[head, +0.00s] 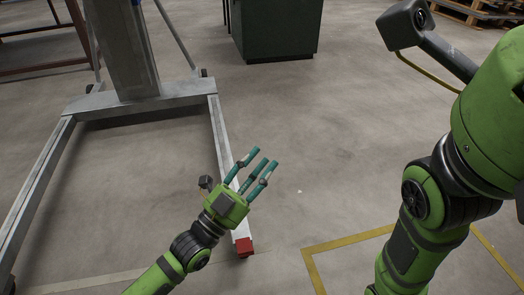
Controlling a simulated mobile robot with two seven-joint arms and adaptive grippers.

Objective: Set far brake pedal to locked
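A grey metal wheeled frame (143,105) with an upright column and two long floor legs stands at the left. A red block (243,247) caps the front end of its right leg; I cannot tell whether it is a brake pedal. Small dark casters show at the frame's back corners, one at the right (204,72). No pedal and no locked or unlocked state can be made out clearly. My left gripper (262,163) is above the right leg, partly covering it. Its teal fingers are spread and empty. My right arm is at the right; its gripper is out of view.
A dark green cabinet (277,28) stands at the back. Wooden pallets (470,12) lie at the top right. A brown metal frame (40,62) is at the top left. Yellow floor tape (345,240) marks a corner at the lower right. The middle floor is clear.

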